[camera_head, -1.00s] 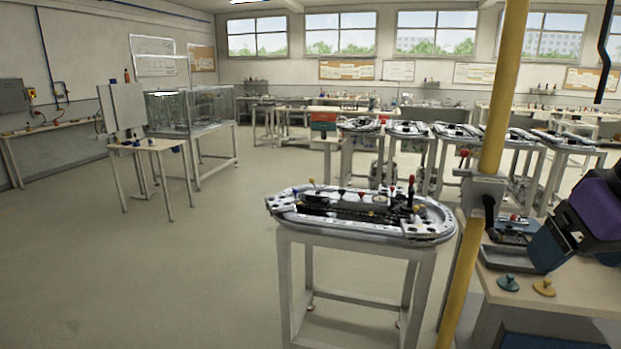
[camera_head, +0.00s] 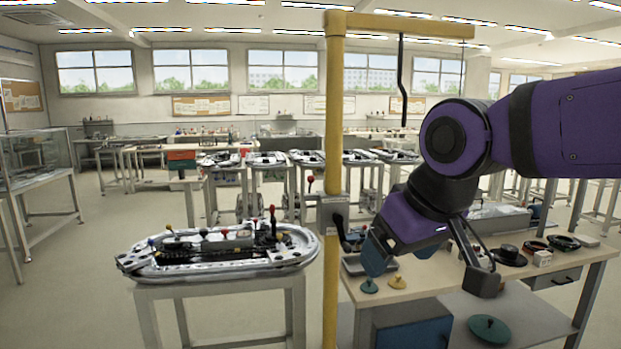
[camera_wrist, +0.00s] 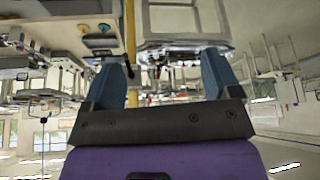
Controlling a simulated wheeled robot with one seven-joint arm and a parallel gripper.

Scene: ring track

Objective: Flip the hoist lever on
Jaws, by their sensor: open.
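The hoist is a yellow post (camera_head: 333,120) with a beam on top. A grey box (camera_head: 331,212) is fixed partway up it. A black lever (camera_head: 341,232) at the box's right side hangs downward. My gripper (camera_head: 399,262) is right of the lever, apart from it, over the bench side. Its blue fingers are open with nothing between them. In the wrist view my gripper (camera_wrist: 162,70) shows both fingers spread wide, and the yellow post (camera_wrist: 130,35) rises behind them near the left finger.
A ring track (camera_head: 215,262) on a white stand is left of the post. A wooden bench (camera_head: 425,285) with a teal disc (camera_head: 486,329), small teal and yellow pieces and black rings is right of it. A black rod (camera_head: 402,80) hangs from the beam. Floor at the left is clear.

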